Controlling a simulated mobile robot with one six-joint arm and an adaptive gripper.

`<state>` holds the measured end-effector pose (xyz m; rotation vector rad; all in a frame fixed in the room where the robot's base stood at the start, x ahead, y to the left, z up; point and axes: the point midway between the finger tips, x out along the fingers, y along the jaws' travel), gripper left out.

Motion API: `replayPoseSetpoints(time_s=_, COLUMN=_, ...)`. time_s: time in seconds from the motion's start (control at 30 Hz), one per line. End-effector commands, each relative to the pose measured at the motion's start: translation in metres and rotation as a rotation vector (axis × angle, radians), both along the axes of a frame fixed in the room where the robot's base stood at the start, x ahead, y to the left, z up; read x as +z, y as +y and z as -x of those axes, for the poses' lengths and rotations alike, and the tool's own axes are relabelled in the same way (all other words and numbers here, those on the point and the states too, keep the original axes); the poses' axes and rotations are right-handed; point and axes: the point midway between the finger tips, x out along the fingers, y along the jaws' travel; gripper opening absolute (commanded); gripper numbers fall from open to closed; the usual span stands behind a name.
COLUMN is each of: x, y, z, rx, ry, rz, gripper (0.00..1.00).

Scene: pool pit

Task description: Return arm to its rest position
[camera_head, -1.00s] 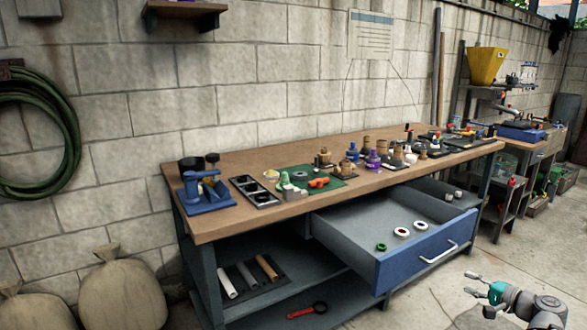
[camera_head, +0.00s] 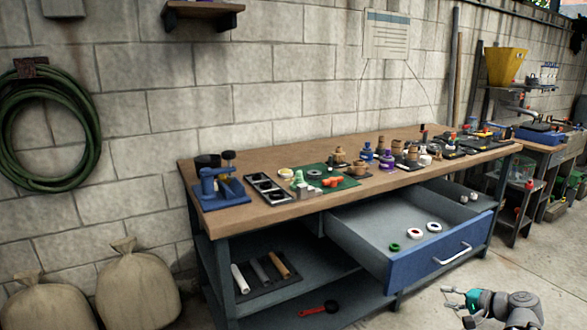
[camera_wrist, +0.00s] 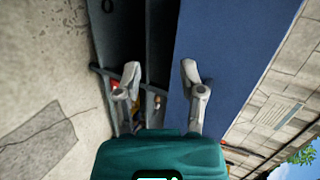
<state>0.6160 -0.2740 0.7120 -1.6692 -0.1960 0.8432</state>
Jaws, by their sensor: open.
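My gripper (camera_head: 458,299) is at the lower right of the head view, in front of the workbench and right of the open blue drawer's lower corner. Its two fingers are spread with nothing between them. In the wrist view my gripper (camera_wrist: 160,85) shows both grey fingers apart, with a green-teal body below. The blue drawer front (camera_wrist: 225,60) fills the area behind the right finger. The drawer (camera_head: 440,253) is pulled out and holds a green ring (camera_head: 394,247), a red-and-white ring (camera_head: 411,231) and a white ring (camera_head: 434,227).
The workbench top (camera_head: 230,222) carries a blue vise-like tool (camera_head: 218,188), a green mat (camera_head: 335,186) and many small fittings. Its lower shelves hold tubes and a red-handled tool (camera_head: 320,309). Sacks (camera_head: 137,285) stand at left.

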Motion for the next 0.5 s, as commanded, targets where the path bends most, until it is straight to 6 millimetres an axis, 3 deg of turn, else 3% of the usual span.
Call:
replayPoseSetpoints(time_s=0.2, x=-0.026, y=0.062, z=-0.003, rx=0.135, ry=0.107, rz=0.124, gripper=0.51)
replayPoseSetpoints(time_s=0.5, x=-0.059, y=0.133, z=0.007, rx=0.312, ry=0.243, rz=0.315, gripper=0.51)
